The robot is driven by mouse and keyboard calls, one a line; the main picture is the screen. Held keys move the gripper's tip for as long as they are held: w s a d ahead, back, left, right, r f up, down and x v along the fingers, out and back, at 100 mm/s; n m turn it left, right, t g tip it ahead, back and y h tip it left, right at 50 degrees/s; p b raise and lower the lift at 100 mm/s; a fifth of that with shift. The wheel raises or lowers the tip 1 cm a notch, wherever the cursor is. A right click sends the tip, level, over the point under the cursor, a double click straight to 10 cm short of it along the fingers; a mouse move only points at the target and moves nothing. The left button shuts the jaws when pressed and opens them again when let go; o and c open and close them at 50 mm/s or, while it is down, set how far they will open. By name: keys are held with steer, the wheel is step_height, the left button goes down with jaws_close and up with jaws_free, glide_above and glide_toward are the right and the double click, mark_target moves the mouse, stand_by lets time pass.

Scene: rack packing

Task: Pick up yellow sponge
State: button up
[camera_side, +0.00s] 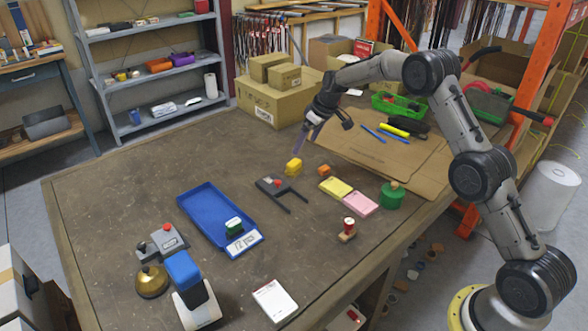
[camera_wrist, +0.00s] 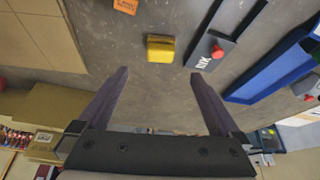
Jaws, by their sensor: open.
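The yellow sponge (camera_side: 293,167) is a small block on the brown worktable, near its middle in the side view. In the wrist view the yellow sponge (camera_wrist: 161,48) lies beyond the fingertips, between the lines of the two fingers. My gripper (camera_side: 307,137) hangs above the table, behind and a little right of the sponge in the side view. In the wrist view my gripper (camera_wrist: 158,72) is open, with nothing between its two dark fingers. The sponge is apart from the fingers and fully visible.
An orange block (camera_side: 324,170) and a dark forked tool with a red button (camera_side: 277,183) are close to the sponge. A blue tray (camera_side: 207,204) lies left. Yellow and pink pads (camera_side: 336,187) lie right, and a cardboard sheet (camera_side: 372,155) is behind them.

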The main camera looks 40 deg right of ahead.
mark_target(295, 162)
steer(key=x, duration=1.2)
steer(key=shift+w+a+f, duration=0.1)
steer(key=shift+a, duration=0.05)
steer(key=c, duration=1.3)
